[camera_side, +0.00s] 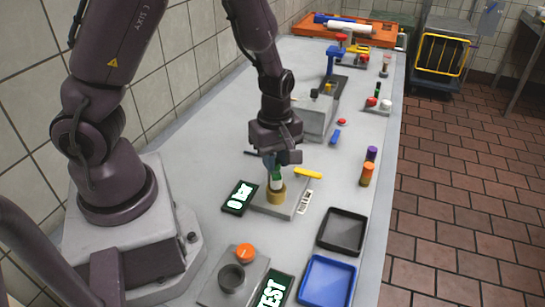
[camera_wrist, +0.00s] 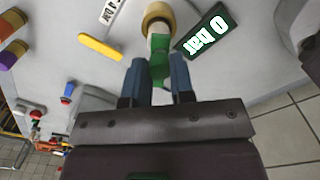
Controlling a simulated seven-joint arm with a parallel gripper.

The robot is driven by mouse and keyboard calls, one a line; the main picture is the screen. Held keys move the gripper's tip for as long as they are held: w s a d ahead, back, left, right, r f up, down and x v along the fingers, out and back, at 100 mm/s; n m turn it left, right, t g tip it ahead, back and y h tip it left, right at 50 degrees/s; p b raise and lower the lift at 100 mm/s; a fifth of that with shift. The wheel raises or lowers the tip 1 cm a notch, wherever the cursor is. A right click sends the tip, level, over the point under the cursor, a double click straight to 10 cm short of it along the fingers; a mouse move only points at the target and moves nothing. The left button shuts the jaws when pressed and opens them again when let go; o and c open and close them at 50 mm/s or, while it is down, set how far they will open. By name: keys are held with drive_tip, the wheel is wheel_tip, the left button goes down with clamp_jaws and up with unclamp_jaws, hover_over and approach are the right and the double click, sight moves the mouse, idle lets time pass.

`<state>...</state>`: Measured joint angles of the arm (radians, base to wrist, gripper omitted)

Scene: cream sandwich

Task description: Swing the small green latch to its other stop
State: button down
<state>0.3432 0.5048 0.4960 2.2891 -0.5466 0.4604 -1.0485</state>
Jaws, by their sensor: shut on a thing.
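My gripper (camera_side: 275,168) points down over a grey block (camera_side: 266,208) with a tan ring. Its blue fingers, seen in the wrist view (camera_wrist: 158,80), are shut on a green-and-white upright piece (camera_wrist: 159,70). This piece also shows in the side view (camera_side: 276,181). Its lower white part stands in or on the tan ring (camera_side: 275,192); I cannot tell how deep. The fingers hide part of its green sides. I cannot tell from its shape whether this piece is the latch. No other small green latch is clear.
A display reading "0 bar" (camera_wrist: 208,32) stands beside the block. A black tray (camera_side: 342,250) and blue tray (camera_side: 349,284) are in front. A white-grey housing (camera_side: 318,125) stands behind.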

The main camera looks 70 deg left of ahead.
drive_tip(key=shift+w, duration=0.15)
idle(0.3)
drive_tip(key=c, duration=1)
unclamp_jaws()
wheel_tip(320, 180, up, 13)
